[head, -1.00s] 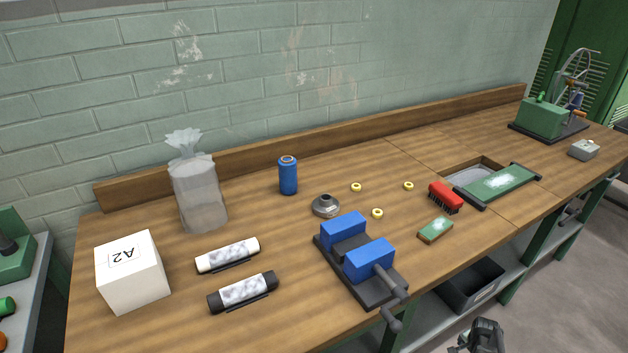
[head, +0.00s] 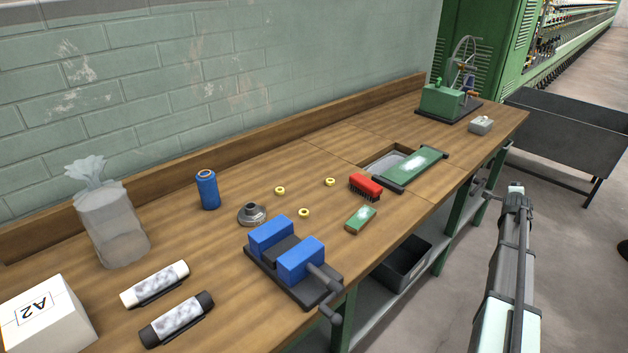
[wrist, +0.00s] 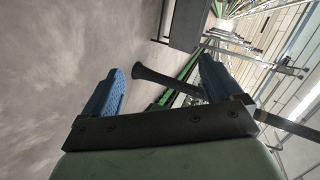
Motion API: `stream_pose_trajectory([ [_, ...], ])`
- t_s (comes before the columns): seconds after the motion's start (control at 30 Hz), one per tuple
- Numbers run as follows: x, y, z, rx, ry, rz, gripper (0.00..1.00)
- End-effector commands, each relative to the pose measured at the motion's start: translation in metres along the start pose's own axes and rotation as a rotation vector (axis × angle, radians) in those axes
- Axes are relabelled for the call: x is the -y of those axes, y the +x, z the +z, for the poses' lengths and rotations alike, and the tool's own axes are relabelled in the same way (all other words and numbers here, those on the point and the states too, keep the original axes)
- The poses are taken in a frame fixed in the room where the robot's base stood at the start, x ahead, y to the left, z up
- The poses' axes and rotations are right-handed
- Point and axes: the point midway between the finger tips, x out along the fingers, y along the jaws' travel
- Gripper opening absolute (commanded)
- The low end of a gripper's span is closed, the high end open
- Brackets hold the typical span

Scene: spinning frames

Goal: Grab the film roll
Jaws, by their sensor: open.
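No object is labelled as a film roll, so I cannot tell for sure which it is. Candidates in the head view are a white-ended cylinder with a mottled wrap (head: 155,284), a similar black-ended cylinder (head: 176,320), and a cloudy film-wrapped bundle (head: 112,228) tied at the top. All rest on the left part of the wooden workbench (head: 225,300). In the wrist view, my gripper (wrist: 159,65) has its two blue fingers apart with nothing held between them. My arm is at the right of the head view, off the bench's front side and far from these objects.
A blue vise (head: 287,250) stands at the bench's front edge, near the cylinders. A white box marked A2 (head: 45,325) is at lower left. A grey bin (head: 402,262) sits on the shelf below.

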Motion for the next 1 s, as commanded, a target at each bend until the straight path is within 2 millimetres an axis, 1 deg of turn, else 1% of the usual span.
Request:
stream_pose_trajectory([
  [0.03,0.017,0.001,-0.006,-0.005,0.026,-0.021,0.93],
  [0.1,0.037,-0.001,-0.01,-0.007,0.063,-0.049,0.93],
  [0.17,0.055,-0.003,-0.009,-0.003,0.094,-0.069,0.93],
  [0.2,0.067,-0.005,-0.006,0.002,0.115,-0.081,0.93],
  [0.27,0.085,-0.01,0.005,0.019,0.148,-0.094,0.93],
  [0.3,0.097,-0.014,0.018,0.036,0.172,-0.1,0.93],
  [0.37,0.108,-0.02,0.037,0.061,0.196,-0.099,0.93],
  [0.47,0.123,-0.03,0.073,0.108,0.229,-0.089,0.93],
  [0.57,0.136,-0.044,0.118,0.165,0.258,-0.069,0.93],
  [0.6,0.141,-0.051,0.14,0.192,0.268,-0.057,0.93],
  [0.67,0.147,-0.064,0.173,0.234,0.284,-0.038,0.93],
  [0.7,0.152,-0.073,0.196,0.264,0.295,-0.023,0.93],
  [0.77,0.158,-0.088,0.23,0.309,0.309,-0.001,0.93],
  [0.8,0.162,-0.099,0.253,0.338,0.317,0.014,0.93],
  [0.87,0.166,-0.116,0.286,0.383,0.33,0.04,0.93],
  [0.9,0.169,-0.129,0.308,0.413,0.337,0.058,0.93],
  [0.97,0.173,-0.148,0.34,0.457,0.346,0.084,0.93],
  [1.0,0.175,-0.162,0.361,0.488,0.353,0.102,0.93],
])
